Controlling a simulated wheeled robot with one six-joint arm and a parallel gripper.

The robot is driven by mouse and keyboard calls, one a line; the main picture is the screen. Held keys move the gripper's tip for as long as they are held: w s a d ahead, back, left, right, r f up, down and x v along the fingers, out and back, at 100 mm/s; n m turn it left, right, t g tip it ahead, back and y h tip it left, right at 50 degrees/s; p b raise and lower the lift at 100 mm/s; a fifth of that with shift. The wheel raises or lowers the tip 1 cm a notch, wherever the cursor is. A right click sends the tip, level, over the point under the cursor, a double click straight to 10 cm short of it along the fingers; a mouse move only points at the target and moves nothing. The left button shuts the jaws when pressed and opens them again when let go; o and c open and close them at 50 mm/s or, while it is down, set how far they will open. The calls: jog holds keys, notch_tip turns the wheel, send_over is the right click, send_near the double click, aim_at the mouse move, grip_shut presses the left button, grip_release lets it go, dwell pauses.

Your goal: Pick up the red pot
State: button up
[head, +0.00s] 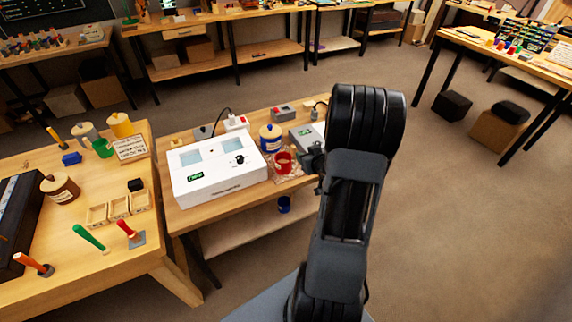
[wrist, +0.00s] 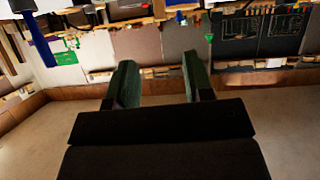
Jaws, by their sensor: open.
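The red pot (head: 282,163) is a small cup-like vessel on the middle bench, just right of the white machine (head: 220,168) and in front of the blue lidded jar (head: 270,138). I cannot make out the red pot in the wrist view.
The left table (head: 85,220) holds jars, trays and coloured-handled tools. Open carpet (head: 450,220) lies to the right.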

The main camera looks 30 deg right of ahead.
aim_at(295, 148)
jog(key=x, duration=0.8)
jog(key=shift+d+f+p, duration=0.1)
jog(key=shift+f+p, duration=0.25)
jog(key=shift+f, duration=0.05)
jog(key=shift+p+x, duration=0.8)
jog(key=shift+x, duration=1.95)
jog(key=shift+r, duration=0.15)
grip_shut()
jog(key=shift+t, duration=0.3)
